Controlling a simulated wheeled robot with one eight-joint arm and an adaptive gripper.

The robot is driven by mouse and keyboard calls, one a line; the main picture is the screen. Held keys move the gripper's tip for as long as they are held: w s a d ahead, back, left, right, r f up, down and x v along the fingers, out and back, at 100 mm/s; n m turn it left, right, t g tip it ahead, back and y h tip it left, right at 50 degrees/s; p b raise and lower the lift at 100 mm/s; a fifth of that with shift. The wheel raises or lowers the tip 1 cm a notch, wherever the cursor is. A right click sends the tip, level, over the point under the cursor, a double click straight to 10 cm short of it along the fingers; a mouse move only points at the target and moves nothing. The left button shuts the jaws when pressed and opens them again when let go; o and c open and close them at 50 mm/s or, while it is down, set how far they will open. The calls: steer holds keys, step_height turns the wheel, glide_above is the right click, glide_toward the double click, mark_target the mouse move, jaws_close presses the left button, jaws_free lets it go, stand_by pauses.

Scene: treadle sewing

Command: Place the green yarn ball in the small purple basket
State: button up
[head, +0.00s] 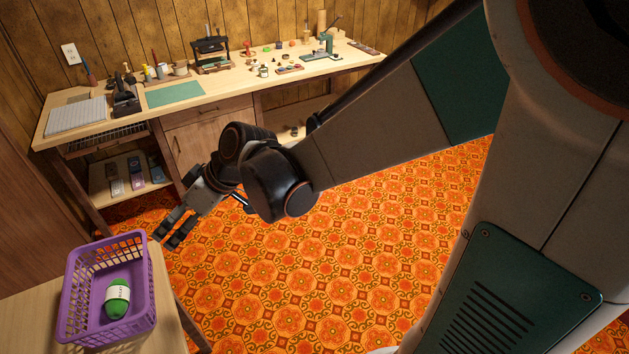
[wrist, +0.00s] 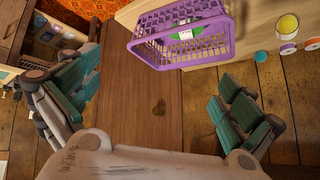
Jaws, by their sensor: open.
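The purple basket (head: 105,333) stands on a light wooden surface at the lower left of the head view. The green yarn ball (head: 117,299) lies inside it on the basket floor, with a white label band around it. The basket (wrist: 195,58) also shows at the top of the wrist view, with a bit of the green yarn and its label (wrist: 186,34) through the lattice. My gripper (head: 168,241) is open and empty, just right of the basket and apart from it. In the wrist view its fingers (wrist: 155,78) are spread wide with nothing between them.
A long workbench (head: 225,87) with sewing tools runs along the back wall. The orange patterned carpet (head: 300,280) is clear.

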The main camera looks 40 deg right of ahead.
steer(key=s+d+r+m+t+h, duration=0.1)
steer(key=s+d+r+m+h, duration=0.1)
steer(key=s+d, duration=0.5)
steer(key=s+d+r+m+t+h, duration=0.1)
steer(key=s+d+r+m+h, duration=0.2)
steer(key=s+d+m, duration=0.3)
steer(key=shift+s+d+r+h, duration=0.15)
steer(key=shift+s+d+h, duration=0.65)
steer(key=shift+s, duration=0.4)
steer(key=shift+c, duration=0.6)
